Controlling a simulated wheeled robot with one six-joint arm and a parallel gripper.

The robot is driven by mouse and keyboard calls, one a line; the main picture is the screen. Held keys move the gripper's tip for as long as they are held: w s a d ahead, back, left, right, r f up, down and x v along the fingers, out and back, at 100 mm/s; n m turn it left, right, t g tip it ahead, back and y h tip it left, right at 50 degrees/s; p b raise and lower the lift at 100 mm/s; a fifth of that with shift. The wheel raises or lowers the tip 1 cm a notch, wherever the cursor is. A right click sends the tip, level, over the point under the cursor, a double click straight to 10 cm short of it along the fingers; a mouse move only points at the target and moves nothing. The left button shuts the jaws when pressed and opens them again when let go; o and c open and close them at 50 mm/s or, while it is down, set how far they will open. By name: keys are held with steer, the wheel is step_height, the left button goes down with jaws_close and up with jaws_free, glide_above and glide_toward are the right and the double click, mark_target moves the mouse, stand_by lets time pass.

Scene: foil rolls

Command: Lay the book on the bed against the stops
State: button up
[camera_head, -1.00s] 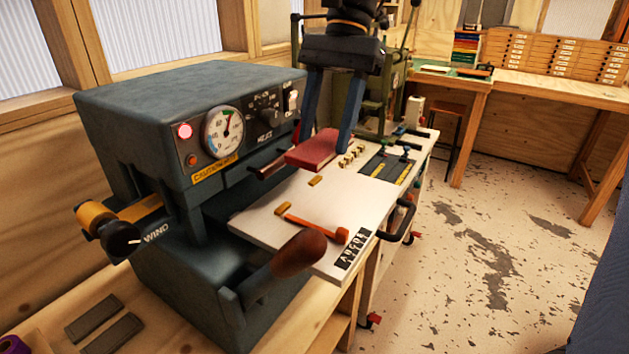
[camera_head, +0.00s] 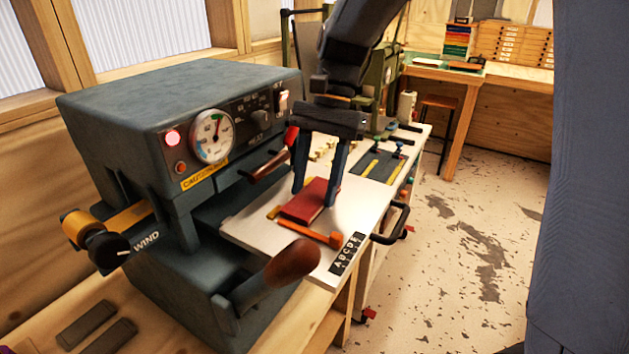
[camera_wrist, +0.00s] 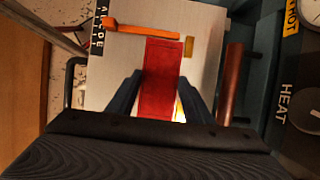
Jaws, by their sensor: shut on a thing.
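The red book (camera_head: 311,201) lies flat on, or just above, the pale bed (camera_head: 250,238) of the dark blue press. My gripper (camera_head: 315,200) points down and is shut on the book across its width. In the wrist view the book (camera_wrist: 160,75) sits between my two fingers (camera_wrist: 158,97). Its far end is close to the long orange stop (camera_wrist: 148,31); I cannot tell whether they touch. A small yellow-brown stop (camera_wrist: 189,46) stands beside the book, with a narrow gap showing. The long orange stop also shows in the head view (camera_head: 311,233).
The press body (camera_head: 180,130) with its gauge and lit red lamp rises left of the bed. A brown-handled lever (camera_head: 290,262) stands at the bed's near side. A black handle (camera_head: 395,226) juts from the right edge. A dark letter strip (camera_head: 346,253) lies on the bed.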

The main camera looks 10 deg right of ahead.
steer(key=o, duration=1.1)
steer(key=shift+f, duration=0.1)
steer(key=b+v, duration=0.2)
steer(key=v, duration=1)
steer(key=shift+w+b, duration=0.1)
steer(key=shift+b, duration=0.3)
